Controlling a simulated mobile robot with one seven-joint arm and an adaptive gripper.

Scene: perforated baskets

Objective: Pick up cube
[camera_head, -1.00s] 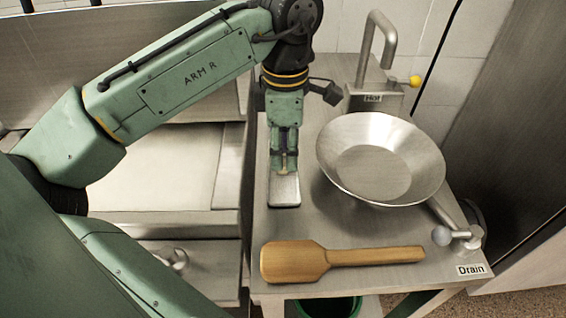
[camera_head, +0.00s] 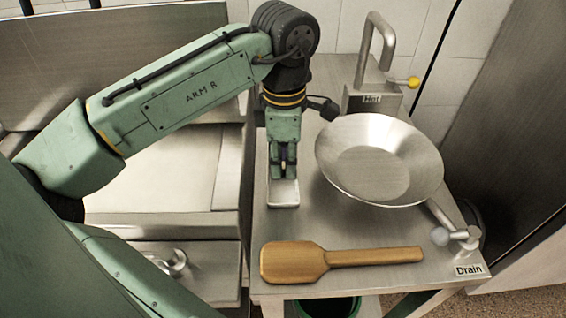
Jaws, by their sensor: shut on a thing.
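My gripper (camera_head: 283,174) points straight down over the left part of the steel counter. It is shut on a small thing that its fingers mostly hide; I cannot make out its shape. Right at the fingertips is a small silver rectangular piece (camera_head: 283,196), like a shallow tray or block, on the counter near its left edge. I cannot tell whether the fingers touch this silver piece. No cube can be clearly made out in this view.
A wide steel bowl (camera_head: 340,172) stands to the right of my gripper. A wooden paddle (camera_head: 372,256) lies along the counter's front. A tap (camera_head: 364,48) rises at the back and a drain lever (camera_head: 441,237) sits at the right. The counter (camera_head: 305,222) between them is bare.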

